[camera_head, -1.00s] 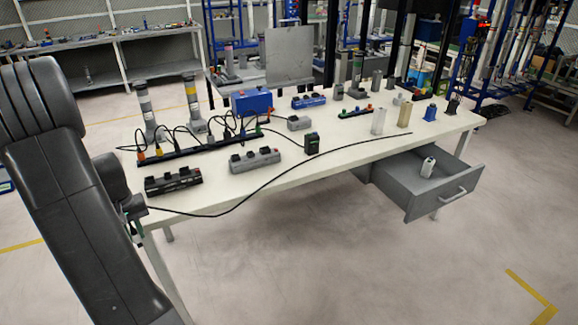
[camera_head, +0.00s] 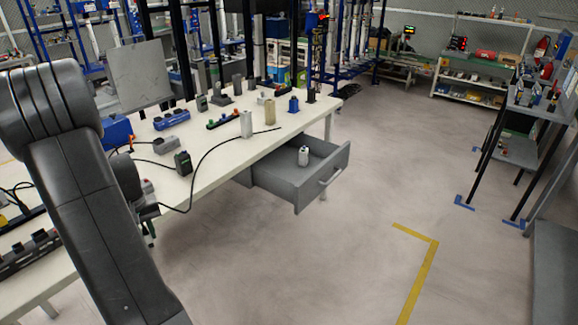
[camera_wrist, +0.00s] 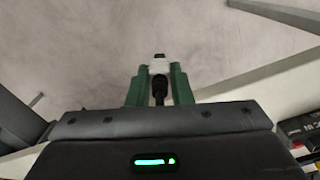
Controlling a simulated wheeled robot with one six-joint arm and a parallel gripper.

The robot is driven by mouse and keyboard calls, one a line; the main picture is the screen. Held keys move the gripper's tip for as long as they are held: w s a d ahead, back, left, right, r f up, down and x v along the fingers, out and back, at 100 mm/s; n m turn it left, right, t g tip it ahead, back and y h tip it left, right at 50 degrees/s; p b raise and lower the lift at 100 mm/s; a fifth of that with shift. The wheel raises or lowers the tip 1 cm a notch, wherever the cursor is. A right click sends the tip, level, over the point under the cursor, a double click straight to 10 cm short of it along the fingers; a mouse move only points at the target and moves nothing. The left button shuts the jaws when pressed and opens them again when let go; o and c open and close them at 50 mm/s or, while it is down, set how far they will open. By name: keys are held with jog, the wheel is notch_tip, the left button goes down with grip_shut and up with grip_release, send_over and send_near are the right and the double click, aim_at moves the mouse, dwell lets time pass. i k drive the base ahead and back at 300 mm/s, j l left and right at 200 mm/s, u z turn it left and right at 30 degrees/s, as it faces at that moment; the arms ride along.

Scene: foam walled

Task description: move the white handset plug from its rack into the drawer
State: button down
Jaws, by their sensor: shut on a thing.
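In the wrist view my gripper (camera_wrist: 159,78) is shut, its two green fingers on either side of the white handset plug (camera_wrist: 159,67). The plug shows a white body with a black part nearer the palm; bare floor lies behind it. The grey drawer (camera_head: 297,194) is pulled open under the right end of the table, well to the right of my arm. A small white object (camera_head: 304,155) stands inside it. I cannot tell which holder is the plug's rack.
A black cable (camera_head: 205,165) runs across the white table (camera_head: 215,165) and over its front edge towards my arm. A black block (camera_head: 183,163) stands near that edge. Several small devices stand farther back. A dark-framed shelf (camera_head: 510,140) is at right. Floor before the drawer is clear.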

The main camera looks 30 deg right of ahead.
aim_at(293, 162)
jog(key=i+l, duration=0.1)
jog(key=l, duration=0.25)
jog(key=i+l, duration=0.15)
jog(key=l, duration=0.25)
jog(key=i+l, duration=0.1)
jog(key=l, duration=0.25)
jog(key=i+l, duration=0.15)
jog(key=l, duration=0.25)
jog(key=i+l, duration=0.1)
jog(key=l, duration=0.25)
